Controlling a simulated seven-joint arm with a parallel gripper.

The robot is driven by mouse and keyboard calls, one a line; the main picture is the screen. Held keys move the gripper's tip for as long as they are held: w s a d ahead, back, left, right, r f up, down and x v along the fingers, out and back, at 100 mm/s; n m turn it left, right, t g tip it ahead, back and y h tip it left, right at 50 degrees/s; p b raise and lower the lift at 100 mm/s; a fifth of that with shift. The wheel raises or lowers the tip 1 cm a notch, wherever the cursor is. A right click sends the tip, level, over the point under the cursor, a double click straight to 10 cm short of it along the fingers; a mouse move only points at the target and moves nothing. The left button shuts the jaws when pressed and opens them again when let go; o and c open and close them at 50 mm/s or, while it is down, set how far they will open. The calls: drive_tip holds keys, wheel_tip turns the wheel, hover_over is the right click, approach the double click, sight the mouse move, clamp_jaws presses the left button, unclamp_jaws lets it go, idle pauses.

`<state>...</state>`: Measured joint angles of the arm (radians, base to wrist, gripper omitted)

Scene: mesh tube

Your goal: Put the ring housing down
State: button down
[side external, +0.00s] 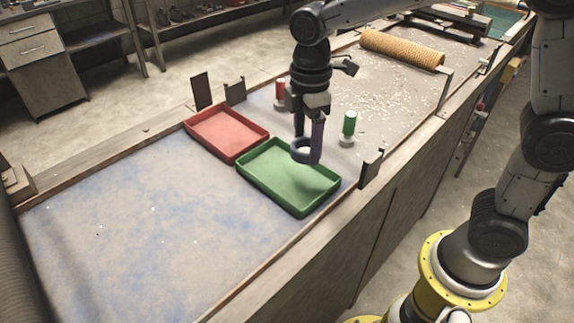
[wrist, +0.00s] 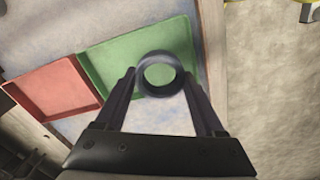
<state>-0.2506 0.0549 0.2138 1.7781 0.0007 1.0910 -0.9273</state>
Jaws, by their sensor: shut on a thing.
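The ring housing (side external: 301,151) is a dark blue-grey ring. My gripper (side external: 308,140) is shut on it and holds it above the green tray (side external: 268,193), near that tray's far right part. In the wrist view the ring (wrist: 160,74) sits between the two fingertips (wrist: 160,84), with its round opening facing the camera. The green tray (wrist: 107,62) shows behind it through the opening. The green tray looks empty. The red tray (side external: 226,134) stands beside it to the left and also looks empty; it shows in the wrist view too (wrist: 58,80).
A green cylinder (side external: 349,124) and a red cylinder (side external: 280,90) stand on the table beyond the trays. A tan mesh tube (side external: 402,49) lies farther back. Dark upright brackets (side external: 371,168) stand at the table edges. The table's near left is mostly clear.

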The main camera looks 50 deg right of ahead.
hover_over(287, 178)
drive_tip(key=f, duration=0.4)
drive_tip(key=shift+s+d+f, duration=0.15)
drive_tip(key=shift+s+f, duration=0.05)
drive_tip(key=shift+f, duration=0.2)
drive_tip(key=shift+w+f, duration=0.15)
drive_tip(key=shift+f, duration=0.8)
drive_tip(key=shift+w+f, duration=0.15)
drive_tip(key=shift+f, duration=0.75)
drive_tip(key=shift+f, duration=0.2)
unclamp_jaws()
